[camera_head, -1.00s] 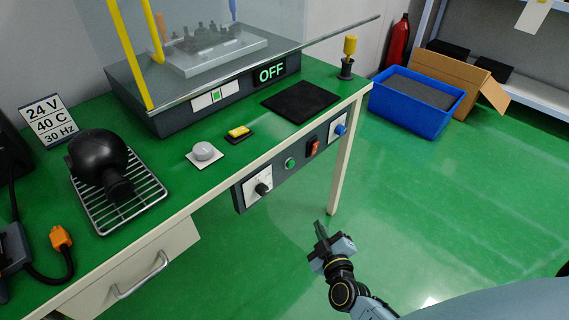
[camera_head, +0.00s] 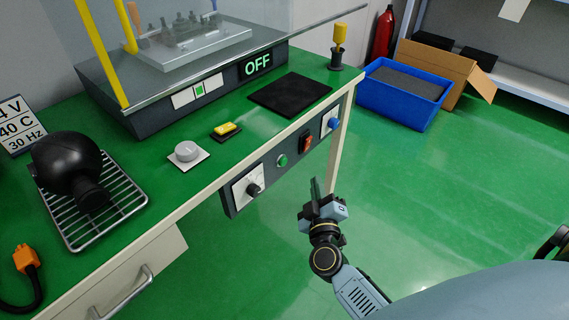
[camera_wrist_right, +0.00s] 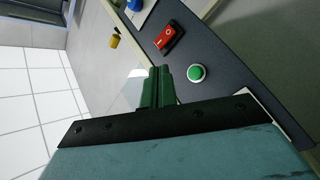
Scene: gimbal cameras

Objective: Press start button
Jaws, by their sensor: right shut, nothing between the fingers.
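A round green button (camera_head: 282,160) sits on the dark control panel (camera_head: 231,203) under the table's front edge. It also shows in the right wrist view with a white ring (camera_wrist_right: 196,73), right of the fingertips. My right gripper (camera_head: 315,184) is shut and empty, below and to the right of the green button in the head view, apart from it. Its green fingers (camera_wrist_right: 157,80) point toward the panel in the wrist view. A display (camera_head: 257,64) on the machine reads OFF. A white plate with a green square (camera_head: 199,90) is on the machine's front. My left gripper is not in view.
The panel also carries a black dial (camera_head: 254,190), a red rocker switch (camera_head: 306,142) and a blue knob (camera_head: 334,124). On the table are a grey round knob (camera_head: 187,151), a yellow button (camera_head: 227,129) and a black mat (camera_head: 291,94).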

